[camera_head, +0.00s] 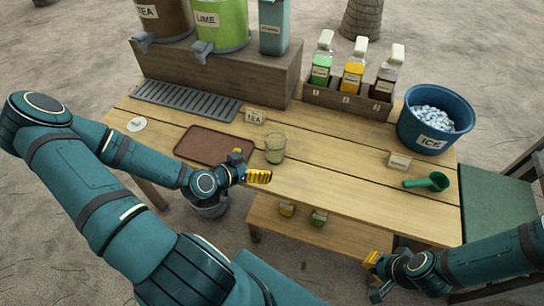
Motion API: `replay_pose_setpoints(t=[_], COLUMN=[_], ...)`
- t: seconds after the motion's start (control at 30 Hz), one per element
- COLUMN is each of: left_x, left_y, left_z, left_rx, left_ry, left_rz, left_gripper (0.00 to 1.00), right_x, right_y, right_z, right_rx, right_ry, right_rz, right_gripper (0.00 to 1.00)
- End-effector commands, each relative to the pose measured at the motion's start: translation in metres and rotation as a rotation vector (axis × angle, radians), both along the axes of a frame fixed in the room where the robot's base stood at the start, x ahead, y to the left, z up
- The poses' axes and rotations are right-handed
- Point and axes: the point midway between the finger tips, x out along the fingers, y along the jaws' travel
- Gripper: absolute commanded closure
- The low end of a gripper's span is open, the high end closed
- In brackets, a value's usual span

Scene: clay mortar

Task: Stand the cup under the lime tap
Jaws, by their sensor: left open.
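The cup (275,148) is a clear tumbler with greenish contents in its lower part. It stands upright on the wooden table, just right of the brown tray (216,137). My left gripper (250,166) is open in front of the cup, its yellow-padded fingers near the cup's lower left side. I cannot tell whether they touch it. The lime tap (203,55) is a grey spout at the base of the green LIME dispenser (222,22), above the slotted drip grate (185,100). My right gripper (375,276) is low at the table's front right, empty with its fingers apart.
A TEA dispenser (165,16) and a blue-grey container (274,25) flank LIME on the wooden riser (250,73). A small TEA sign (256,117) stands behind the cup. A bottle rack (345,100), ice bucket (436,112) and green scoop (430,182) are on the right.

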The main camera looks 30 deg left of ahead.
Motion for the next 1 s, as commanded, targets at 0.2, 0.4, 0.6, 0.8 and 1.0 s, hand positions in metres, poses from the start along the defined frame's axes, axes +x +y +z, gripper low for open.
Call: replay_pose_setpoints(t=[0.2, 0.4, 0.6, 0.8, 1.0], left_x=[-0.006, 0.019, 0.052, 0.070, 0.086], left_y=[0.024, 0.019, 0.014, 0.012, 0.008], left_z=[0.005, -0.004, -0.019, -0.026, -0.029], left_rx=[0.075, 0.077, 0.075, 0.077, 0.075], left_ry=[-0.068, -0.074, -0.072, -0.070, -0.072], left_rz=[0.031, 0.029, 0.030, 0.032, 0.032], left_gripper=[0.00, 0.00, 0.00, 0.00, 0.00], right_x=[-0.001, -0.003, -0.003, -0.002, -0.002], right_y=[0.000, 0.001, 0.001, 0.001, 0.000], right_z=[-0.006, -0.011, -0.017, -0.019, -0.022], right_rx=[0.000, 0.002, 0.002, 0.001, 0.001], right_ry=[0.003, 0.006, 0.007, 0.005, 0.004], right_rz=[0.002, 0.006, 0.006, 0.006, 0.006], right_gripper=[1.00, 1.00, 1.00, 1.00, 1.00])
